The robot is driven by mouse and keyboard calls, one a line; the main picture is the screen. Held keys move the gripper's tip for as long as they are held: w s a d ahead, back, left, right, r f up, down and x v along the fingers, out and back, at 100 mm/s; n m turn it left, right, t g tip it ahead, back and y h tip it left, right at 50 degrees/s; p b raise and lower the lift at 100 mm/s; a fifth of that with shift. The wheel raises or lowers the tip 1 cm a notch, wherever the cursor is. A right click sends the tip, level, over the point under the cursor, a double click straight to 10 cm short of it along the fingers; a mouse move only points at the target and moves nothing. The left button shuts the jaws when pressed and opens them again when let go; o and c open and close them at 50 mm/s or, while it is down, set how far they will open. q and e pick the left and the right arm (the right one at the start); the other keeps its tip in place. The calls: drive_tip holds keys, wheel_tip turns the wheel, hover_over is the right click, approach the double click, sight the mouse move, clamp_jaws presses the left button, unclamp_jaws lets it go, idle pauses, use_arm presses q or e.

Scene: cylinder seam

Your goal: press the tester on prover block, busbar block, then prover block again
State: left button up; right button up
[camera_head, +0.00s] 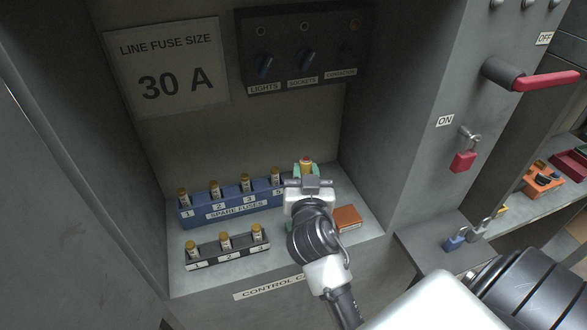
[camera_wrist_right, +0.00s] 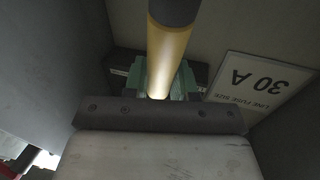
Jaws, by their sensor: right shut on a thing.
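My right gripper (camera_head: 306,172) is shut on an upright yellow cylinder with a reddish top (camera_head: 306,161), which looks like the tester. In the right wrist view the yellow cylinder (camera_wrist_right: 168,55) stands between the green-sided fingers, with a dark end toward the camera. Its far end is hidden. An orange block (camera_head: 347,215) with a small unreadable label lies on the shelf just right of my right gripper. A dark block (camera_head: 228,251) numbered 1, 2, 3 holds three upright fuses at the front left. I cannot tell which block is the prover or busbar block. My left gripper is not in view.
A blue spare-fuse rack (camera_head: 238,210) stands behind the dark block, left of my gripper. A switch panel (camera_head: 303,48) and a 30 A sign (camera_head: 168,68) are on the back wall. Cabinet walls bound the shelf.

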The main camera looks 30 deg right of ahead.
drive_tip(key=shift+a+f, duration=0.1)
drive_tip(key=shift+f, duration=0.15)
drive_tip(key=shift+f+b, duration=0.35)
drive_tip(key=shift+b, duration=0.1)
wheel_tip(320, 180, down, 4)
drive_tip(key=b, duration=0.3)
drive_tip(key=shift+r, duration=0.2)
drive_tip(key=shift+f+b, duration=0.4)
drive_tip(key=shift+f, duration=0.2)
drive_tip(key=shift+f+b, duration=0.8)
idle(1.1)
